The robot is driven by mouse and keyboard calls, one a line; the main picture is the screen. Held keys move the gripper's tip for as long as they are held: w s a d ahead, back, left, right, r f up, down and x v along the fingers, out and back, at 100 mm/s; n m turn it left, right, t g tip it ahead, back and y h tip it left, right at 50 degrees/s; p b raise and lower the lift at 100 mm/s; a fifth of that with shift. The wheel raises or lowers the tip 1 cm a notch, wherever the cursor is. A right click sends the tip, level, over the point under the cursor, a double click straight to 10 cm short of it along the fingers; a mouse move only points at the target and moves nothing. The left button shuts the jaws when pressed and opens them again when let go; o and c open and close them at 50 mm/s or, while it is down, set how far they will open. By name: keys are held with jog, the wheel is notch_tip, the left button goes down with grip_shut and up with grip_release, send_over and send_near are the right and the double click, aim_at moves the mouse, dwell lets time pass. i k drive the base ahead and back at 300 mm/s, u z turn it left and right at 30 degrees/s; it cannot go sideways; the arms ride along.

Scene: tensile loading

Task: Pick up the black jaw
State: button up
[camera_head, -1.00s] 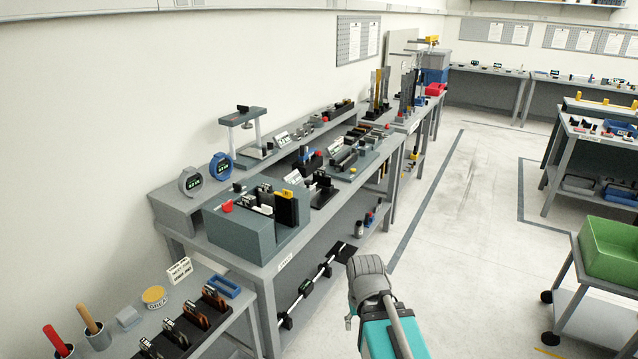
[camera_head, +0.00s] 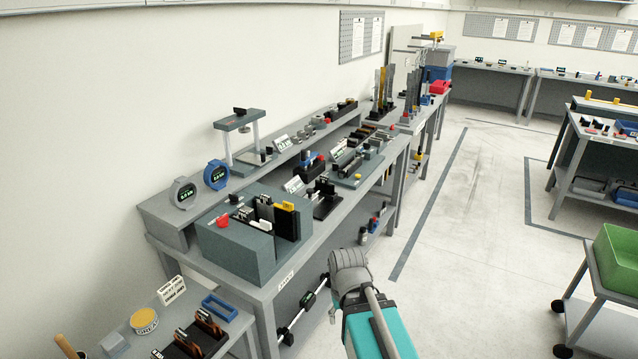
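Several dark upright pieces stand in a grey block (camera_head: 235,249) on the long workbench (camera_head: 262,289). One is a tall black plate (camera_head: 287,224) with a yellow top. Other small black pieces sit behind it, and a black item (camera_head: 325,206) lies on the bench to its right. I cannot tell which of these is the black jaw. My arm rises from the bottom of the view, with a grey joint and a teal link, to the right of the bench. My gripper is not in view.
Two round gauges (camera_head: 185,193) stand on a raised shelf at the bench's left. A lower table (camera_head: 232,335) with a blue frame (camera_head: 220,307) is at bottom left. A green bin (camera_head: 618,265) on a wheeled cart is at right. The floor (camera_head: 470,260) between is clear.

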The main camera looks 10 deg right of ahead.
aim_at(323, 185)
jog(key=i, duration=1.45)
jog(key=z, duration=0.7)
